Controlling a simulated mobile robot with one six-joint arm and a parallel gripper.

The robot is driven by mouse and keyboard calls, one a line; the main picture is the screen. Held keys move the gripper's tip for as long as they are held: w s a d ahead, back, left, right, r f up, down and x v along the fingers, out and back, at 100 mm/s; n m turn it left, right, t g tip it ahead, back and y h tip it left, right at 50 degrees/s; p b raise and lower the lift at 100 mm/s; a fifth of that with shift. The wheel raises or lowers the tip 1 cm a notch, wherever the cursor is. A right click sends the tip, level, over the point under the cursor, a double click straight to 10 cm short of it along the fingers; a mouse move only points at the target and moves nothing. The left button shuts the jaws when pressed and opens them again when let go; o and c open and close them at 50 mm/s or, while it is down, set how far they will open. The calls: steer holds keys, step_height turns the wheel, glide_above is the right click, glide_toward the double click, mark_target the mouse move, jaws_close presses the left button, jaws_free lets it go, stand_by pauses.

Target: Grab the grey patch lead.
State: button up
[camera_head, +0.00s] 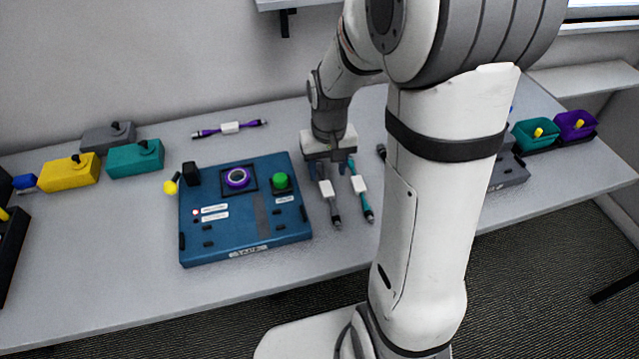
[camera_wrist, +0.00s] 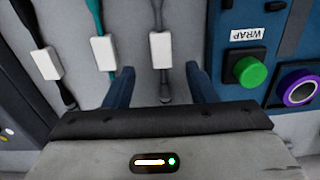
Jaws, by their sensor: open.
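The grey patch lead (camera_head: 334,207) lies on the table just right of the blue panel, with a white label on it. In the wrist view the grey lead (camera_wrist: 158,18) runs between my two fingers, its dark plug end near the palm. My gripper (camera_head: 330,170) is open above the lead's far part and points down; in the wrist view its blue fingers (camera_wrist: 160,88) stand apart on either side of the lead. I cannot tell how high the fingertips are above the table. The lead's far end is hidden by my gripper in the head view.
A teal lead (camera_head: 368,205) lies close to the right of the grey one. A dark lead (camera_wrist: 32,35) lies beyond it. The blue panel (camera_head: 230,222) with a green button (camera_head: 280,181) is on the left. A purple lead (camera_head: 205,132) lies at the back.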

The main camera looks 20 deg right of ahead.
mark_target(326, 186)
step_height(326, 186, down, 6)
steer(key=shift+w+a+r, duration=0.1)
steer(key=shift+r, duration=0.1)
steer(key=c, duration=1.1)
